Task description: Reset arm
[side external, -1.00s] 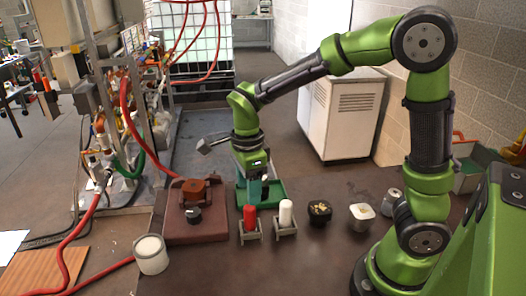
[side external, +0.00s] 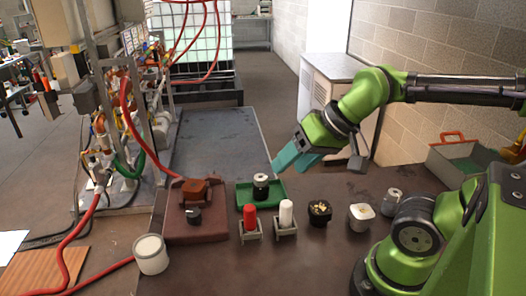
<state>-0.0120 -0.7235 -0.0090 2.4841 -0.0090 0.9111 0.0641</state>
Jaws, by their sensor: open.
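My gripper (side external: 292,164) is raised above the table, right of and above the green tray (side external: 243,196). Its teal fingers point down and to the left and are open, with nothing seen between them. A black and silver cylinder (side external: 261,186) stands upright in the green tray, apart from my gripper. My arm is folded back toward the right side of the picture.
On the table stand a red cylinder (side external: 249,218) and a white cylinder (side external: 286,213) in grey holders, a black cup (side external: 319,213), a white cup (side external: 361,217) and a metal can (side external: 392,201). A brown fixture (side external: 197,229) and white pot (side external: 150,254) are left.

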